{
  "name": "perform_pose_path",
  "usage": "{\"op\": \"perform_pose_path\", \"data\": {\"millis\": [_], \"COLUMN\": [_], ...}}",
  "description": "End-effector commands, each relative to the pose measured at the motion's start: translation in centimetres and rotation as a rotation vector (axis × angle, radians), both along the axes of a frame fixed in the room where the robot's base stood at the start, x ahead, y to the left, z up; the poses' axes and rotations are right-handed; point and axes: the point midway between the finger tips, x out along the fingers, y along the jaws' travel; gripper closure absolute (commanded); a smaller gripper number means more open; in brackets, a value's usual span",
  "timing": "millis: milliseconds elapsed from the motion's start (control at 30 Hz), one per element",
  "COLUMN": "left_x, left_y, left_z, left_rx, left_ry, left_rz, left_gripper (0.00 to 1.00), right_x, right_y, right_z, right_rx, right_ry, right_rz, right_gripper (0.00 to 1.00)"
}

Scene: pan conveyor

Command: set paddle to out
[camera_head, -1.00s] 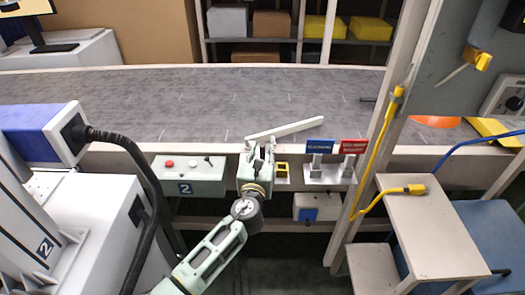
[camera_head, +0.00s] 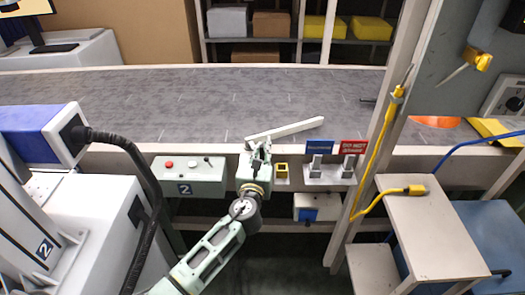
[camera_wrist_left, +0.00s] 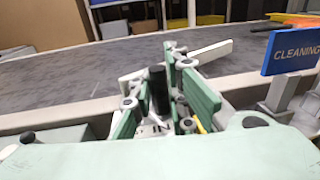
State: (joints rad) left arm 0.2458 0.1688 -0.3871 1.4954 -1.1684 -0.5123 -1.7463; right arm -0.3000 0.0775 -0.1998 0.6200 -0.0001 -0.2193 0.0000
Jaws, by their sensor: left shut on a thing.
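The paddle, a long pale bar (camera_head: 288,129), reaches over the near edge of the grey conveyor (camera_head: 200,103), slanting up to the right. It also shows in the wrist view (camera_wrist_left: 212,51). My left gripper (camera_head: 258,150) is at the paddle's near left end. In the wrist view, its green fingers (camera_wrist_left: 165,92) stand on either side of a black upright handle (camera_wrist_left: 157,86) and are shut on it. The fingers hide where the handle joins the paddle. No "out" mark is readable. My right gripper is not in view.
A control box (camera_head: 189,176) with a red button sits left of my gripper. A blue sign (camera_head: 319,147) and a red sign (camera_head: 354,147) stand to the right, near a pale post (camera_head: 377,140). A yellow-framed fitting (camera_head: 282,171) is close by my gripper.

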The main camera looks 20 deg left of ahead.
Motion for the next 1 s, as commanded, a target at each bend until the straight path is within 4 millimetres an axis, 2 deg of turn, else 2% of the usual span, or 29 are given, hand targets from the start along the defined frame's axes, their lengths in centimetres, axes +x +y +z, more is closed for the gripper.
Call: {"op": "perform_pose_path", "data": {"millis": [133, 333, 500, 800, 833, 1000], "left_x": [-0.8, -1.7, -2.5, -2.5, -2.5, -2.5], "left_y": [1.1, 2.6, 4.3, 4.7, 4.7, 4.6], "left_z": [-0.1, -0.5, -0.6, -0.7, -0.7, -0.6], "left_rx": [0.020, 0.020, 0.015, 0.015, 0.015, 0.012], "left_ry": [0.007, 0.011, 0.012, 0.013, 0.013, 0.011], "left_rz": [-0.081, -0.218, -0.220, -0.215, -0.215, -0.216], "left_gripper": [1.00, 1.00, 1.00, 1.00, 0.85, 0.70], "right_x": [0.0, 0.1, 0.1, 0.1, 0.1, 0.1], "right_y": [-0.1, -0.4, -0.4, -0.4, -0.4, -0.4], "right_z": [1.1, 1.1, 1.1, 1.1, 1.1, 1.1], "right_rx": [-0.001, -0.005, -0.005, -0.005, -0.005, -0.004], "right_ry": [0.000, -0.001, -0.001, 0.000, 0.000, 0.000], "right_rz": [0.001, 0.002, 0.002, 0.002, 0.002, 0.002], "right_gripper": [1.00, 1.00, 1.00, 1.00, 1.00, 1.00]}}
